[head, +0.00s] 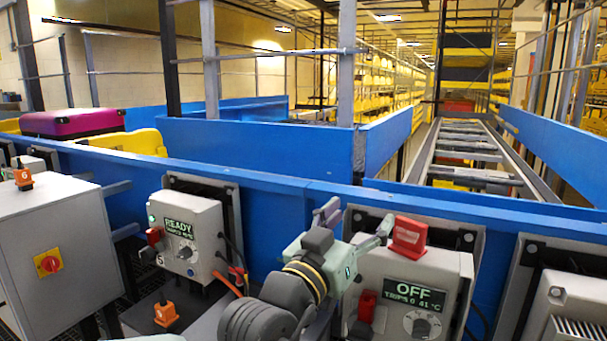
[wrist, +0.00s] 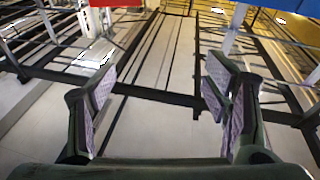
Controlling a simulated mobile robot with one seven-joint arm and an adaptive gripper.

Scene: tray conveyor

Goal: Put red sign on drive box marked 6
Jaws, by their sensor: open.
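A red sign (head: 409,236) stands at the top edge of a grey drive box (head: 440,272) whose display reads OFF, in the head view. I cannot read a number on this box; my arm hides part of its left side. My gripper (head: 355,219) is open just left of the sign, with one finger close to it; I cannot tell whether they touch. In the wrist view the gripper (wrist: 160,92) has its pads wide apart, with nothing between them and floor beyond.
Another drive box (head: 188,238), reading READY and apparently marked 5, is to the left. A grey cabinet (head: 55,245) with orange padlocks nearby is at far left. A blue conveyor rail (head: 270,190) runs behind the boxes. A magenta case (head: 72,122) lies at the back left.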

